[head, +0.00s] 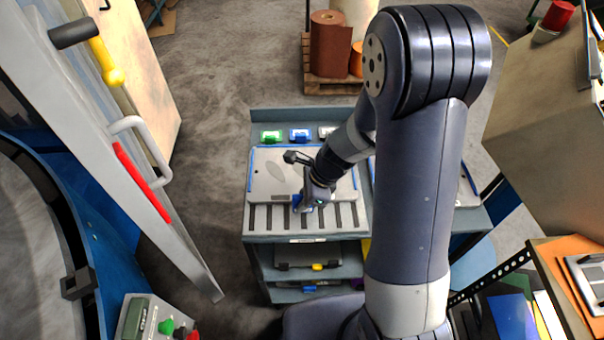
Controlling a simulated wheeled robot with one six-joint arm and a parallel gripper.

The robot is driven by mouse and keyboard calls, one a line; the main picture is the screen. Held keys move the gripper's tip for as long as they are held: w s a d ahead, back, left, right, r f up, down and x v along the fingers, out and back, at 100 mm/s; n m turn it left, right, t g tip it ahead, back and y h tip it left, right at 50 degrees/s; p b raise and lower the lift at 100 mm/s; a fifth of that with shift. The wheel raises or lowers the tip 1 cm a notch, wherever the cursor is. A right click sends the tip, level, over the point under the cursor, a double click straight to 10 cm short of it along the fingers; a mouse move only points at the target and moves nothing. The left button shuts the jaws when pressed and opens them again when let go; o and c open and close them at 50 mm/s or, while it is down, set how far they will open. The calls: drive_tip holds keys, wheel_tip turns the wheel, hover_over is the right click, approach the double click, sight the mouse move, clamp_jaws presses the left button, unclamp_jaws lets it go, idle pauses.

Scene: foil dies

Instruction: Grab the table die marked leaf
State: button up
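A grey plate-like die (262,182) lies on the table top between blue side strips in the head view. A faint leaf-shaped mark (276,171) shows on its left part. My gripper (304,204) points down at the front edge of this die, above or at a small blue part. My wrist covers the right part of the die. The fingers are too small and too hidden to tell whether they are open or shut, or whether they touch the die.
The grey-blue table (250,222) has a slotted front strip. A second plate (465,190) is partly hidden behind my arm. A die with a yellow handle (318,267) lies on the shelf below. Floor left of the table is clear.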

clamp_jaws()
drive_tip(key=shift+w+r, duration=0.1)
idle(0.8)
